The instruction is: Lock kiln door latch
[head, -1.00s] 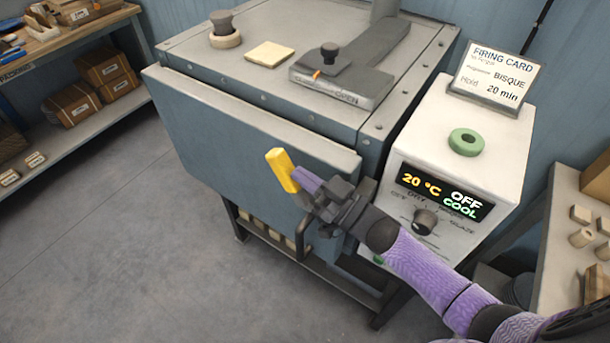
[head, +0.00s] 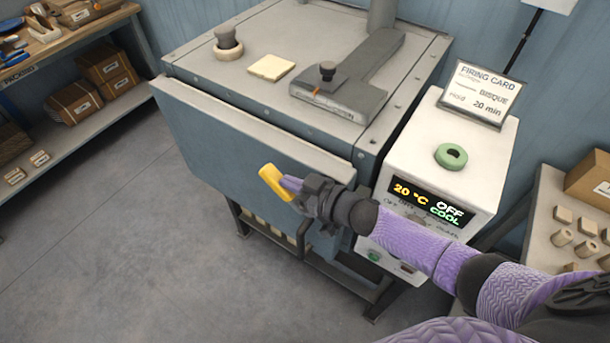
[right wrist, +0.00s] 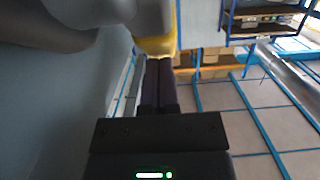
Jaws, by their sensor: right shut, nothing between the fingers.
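The kiln door (head: 235,140) is the grey-blue front panel of the kiln and looks shut against the body. The yellow latch handle (head: 275,183) stands out in front of the door's right part, tilted with its top to the left. My right gripper (head: 290,184) is shut and empty, its purple fingers at the handle's lower right side. In the right wrist view the closed fingers (right wrist: 158,75) point at the yellow handle (right wrist: 156,46) and seem to touch it. The latch's mount is hidden behind the gripper. My left gripper is out of view.
The control box (head: 450,165) reading 20 °C, OFF, COOL stands right of the kiln, close to my right arm. A shelf with boxes (head: 105,65) is at the left, and a table with small blocks (head: 565,235) at the right. The floor in front is clear.

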